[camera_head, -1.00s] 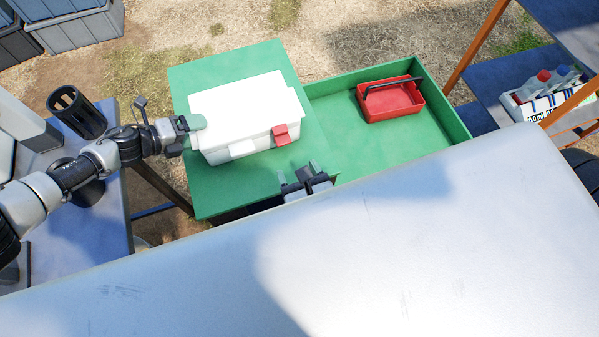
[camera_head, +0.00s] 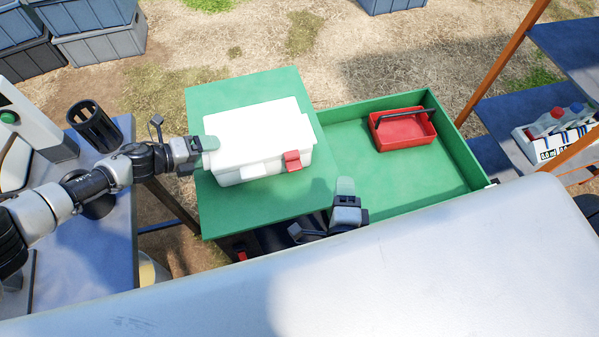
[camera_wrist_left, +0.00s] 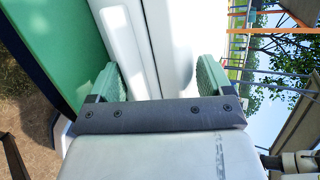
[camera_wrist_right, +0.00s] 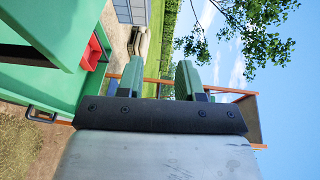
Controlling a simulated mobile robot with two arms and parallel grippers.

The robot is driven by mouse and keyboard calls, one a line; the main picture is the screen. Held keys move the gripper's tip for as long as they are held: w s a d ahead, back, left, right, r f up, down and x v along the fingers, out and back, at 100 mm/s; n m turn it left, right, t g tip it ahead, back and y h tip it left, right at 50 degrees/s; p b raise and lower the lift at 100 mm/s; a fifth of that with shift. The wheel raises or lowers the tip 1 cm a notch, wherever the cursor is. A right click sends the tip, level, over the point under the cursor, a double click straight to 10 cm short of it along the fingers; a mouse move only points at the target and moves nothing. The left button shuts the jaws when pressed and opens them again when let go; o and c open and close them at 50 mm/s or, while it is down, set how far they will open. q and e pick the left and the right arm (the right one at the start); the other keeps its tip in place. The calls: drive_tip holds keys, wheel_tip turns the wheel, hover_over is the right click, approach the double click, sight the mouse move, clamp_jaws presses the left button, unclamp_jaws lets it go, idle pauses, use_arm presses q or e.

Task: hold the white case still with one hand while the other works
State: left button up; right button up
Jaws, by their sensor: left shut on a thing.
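The white case (camera_head: 258,130) sits upright on the left part of the green cart top (camera_head: 215,215). Its near side has a red latch (camera_head: 292,160) and a white latch (camera_head: 252,172); I cannot tell if the latches are fastened. My left gripper (camera_head: 208,143) is shut on the case's left end; in the left wrist view the white case wall (camera_wrist_left: 165,50) lies between the green finger pads. My right gripper (camera_head: 345,188) is empty, right of the case and apart from it, near the cart's front edge. The right wrist view shows a gap between its pads (camera_wrist_right: 160,80).
A red caddy (camera_head: 403,130) with a dark handle stands in the green tray (camera_head: 462,150) on the right. Bare floor lies around it. A blue table (camera_head: 90,250) with a black cylinder (camera_head: 93,125) is at left. A shelf at right holds a bottle rack (camera_head: 550,140).

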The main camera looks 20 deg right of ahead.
drive_tip(key=d+n+t, duration=0.1)
drive_tip(key=n, duration=0.3)
drive_tip(key=m+t+y, duration=0.2)
drive_tip(key=m+y, duration=1.2)
drive_tip(key=m, duration=1.6)
approach(293, 164)
drive_tip(key=x, duration=0.7)
drive_tip(key=shift+w+a+f, duration=0.15)
drive_tip(key=shift+a+f, duration=0.05)
drive_tip(key=shift+a, duration=0.05)
